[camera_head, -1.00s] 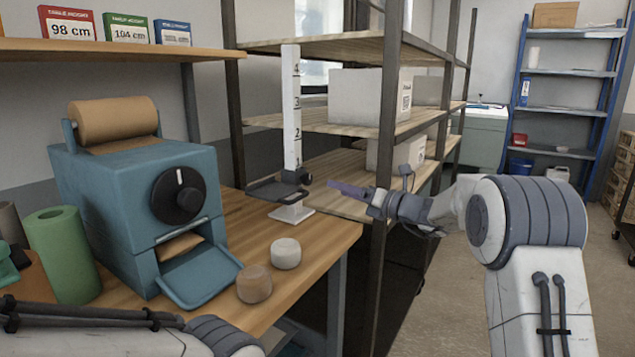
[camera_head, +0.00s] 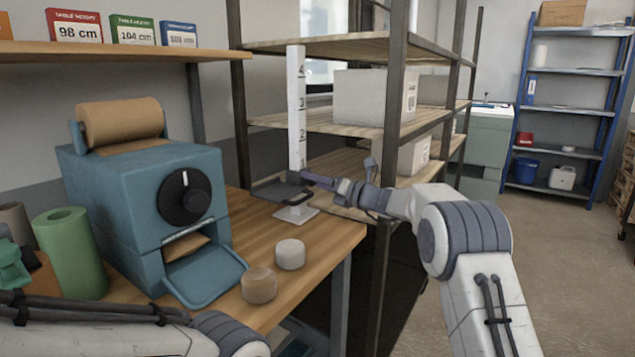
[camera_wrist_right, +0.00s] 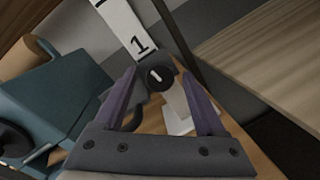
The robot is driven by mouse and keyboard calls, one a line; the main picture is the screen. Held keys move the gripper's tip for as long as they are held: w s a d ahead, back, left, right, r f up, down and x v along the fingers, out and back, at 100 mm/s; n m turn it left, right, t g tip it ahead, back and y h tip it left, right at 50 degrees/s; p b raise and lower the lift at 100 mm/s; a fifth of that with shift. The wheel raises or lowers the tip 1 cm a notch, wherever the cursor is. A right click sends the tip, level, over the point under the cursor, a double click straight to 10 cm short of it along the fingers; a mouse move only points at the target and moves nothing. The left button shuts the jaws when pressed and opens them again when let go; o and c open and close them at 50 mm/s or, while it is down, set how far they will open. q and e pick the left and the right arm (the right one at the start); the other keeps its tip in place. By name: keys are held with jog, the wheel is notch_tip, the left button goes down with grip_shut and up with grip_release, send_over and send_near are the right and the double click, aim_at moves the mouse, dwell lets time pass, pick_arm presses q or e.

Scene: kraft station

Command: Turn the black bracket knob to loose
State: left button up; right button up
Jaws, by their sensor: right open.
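The black bracket knob (camera_head: 293,177) is at the dark bracket plate (camera_head: 268,192) on a white numbered post (camera_head: 297,115), near the mark 1. In the wrist view the knob (camera_wrist_right: 158,77) is round with a short pale mark on its face. My right gripper (camera_head: 307,177) comes in from the right at knob height. Its purple fingers (camera_wrist_right: 160,74) are open, and the knob shows between their tips. Whether the tips touch it I cannot tell. In the head view the fingers partly hide the knob. My left arm shows at bottom left, its gripper out of frame.
A teal paper dispenser (camera_head: 140,225) with a black dial (camera_head: 184,197) stands left of the post on the wooden table (camera_head: 335,235). Two small round blocks, white (camera_head: 290,254) and brown (camera_head: 259,285), lie in front. A shelf rack (camera_head: 384,120) with boxes stands close behind my right arm.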

grip_shut()
jog(key=n+b, duration=0.1)
jog(key=b, duration=0.1)
jog(key=n+b, duration=0.2)
jog(key=shift+f, duration=0.4)
jog(key=shift+d+r+n+y+b, duration=0.15)
jog(key=shift+n+y+b, duration=0.25)
jog(key=shift+n+b, duration=1.65)
jog(key=shift+r, duration=0.1)
grip_release()
